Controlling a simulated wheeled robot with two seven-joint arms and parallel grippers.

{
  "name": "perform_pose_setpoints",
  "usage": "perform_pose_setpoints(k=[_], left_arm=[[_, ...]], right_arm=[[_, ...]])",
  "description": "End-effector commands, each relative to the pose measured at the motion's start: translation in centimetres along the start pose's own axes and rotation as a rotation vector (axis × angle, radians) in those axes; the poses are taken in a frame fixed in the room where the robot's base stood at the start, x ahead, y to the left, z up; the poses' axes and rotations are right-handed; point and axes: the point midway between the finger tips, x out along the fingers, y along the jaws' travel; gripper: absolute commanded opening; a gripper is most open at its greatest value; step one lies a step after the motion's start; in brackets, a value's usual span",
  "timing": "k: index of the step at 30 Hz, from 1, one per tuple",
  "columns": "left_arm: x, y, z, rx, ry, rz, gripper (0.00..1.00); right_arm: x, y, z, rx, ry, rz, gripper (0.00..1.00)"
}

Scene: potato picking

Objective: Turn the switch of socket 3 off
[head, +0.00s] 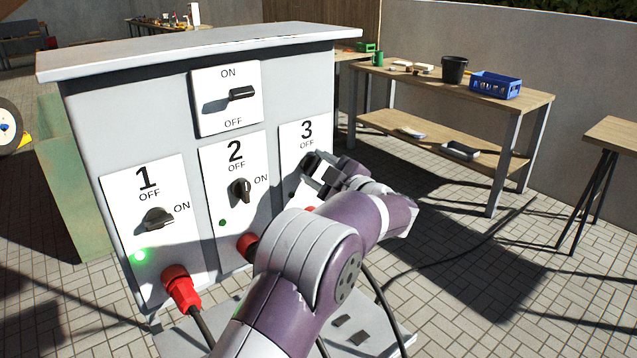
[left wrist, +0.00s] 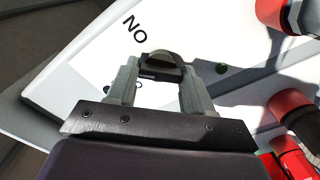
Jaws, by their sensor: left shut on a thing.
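The grey switch cabinet (head: 95,95) carries three white socket panels. Panel 3 (head: 305,130) is at the right, with OFF under its number. My left gripper (head: 314,174) is at this panel and hides its switch in the head view. In the left wrist view, the black switch knob of socket 3 (left wrist: 160,64) sits between the fingertips of my left gripper (left wrist: 158,84), which is shut on it. The ON label (left wrist: 134,29) appears upside down beside it. A dark lamp (left wrist: 222,68) sits on the panel. The knob's exact angle is hard to tell. My right gripper is not in view.
Switch 1 (head: 157,218) has a lit green lamp (head: 140,255); switch 2 (head: 240,190) has a dark one. A main ON/OFF switch (head: 243,93) is above. Red plugs (head: 181,287) with cables stick out below. A workbench (head: 530,98) stands at the right.

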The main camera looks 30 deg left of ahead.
Motion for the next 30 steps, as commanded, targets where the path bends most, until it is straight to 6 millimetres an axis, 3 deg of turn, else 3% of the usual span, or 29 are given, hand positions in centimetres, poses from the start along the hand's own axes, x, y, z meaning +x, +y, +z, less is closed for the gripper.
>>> perform_pose_setpoints(k=[1, 15, 30], left_arm=[[0.0, -0.5, 0.5, -0.041, -0.001, 0.000, 0.21], [0.0, -0.4, 0.4, -0.469, -0.001, 0.001, 0.21], [0.0, -0.1, 0.1, -0.730, -0.002, 0.001, 0.21]], right_arm=[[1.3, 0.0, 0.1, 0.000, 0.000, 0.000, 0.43], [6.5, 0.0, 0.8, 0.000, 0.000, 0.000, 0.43], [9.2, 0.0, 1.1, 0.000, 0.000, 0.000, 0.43]])
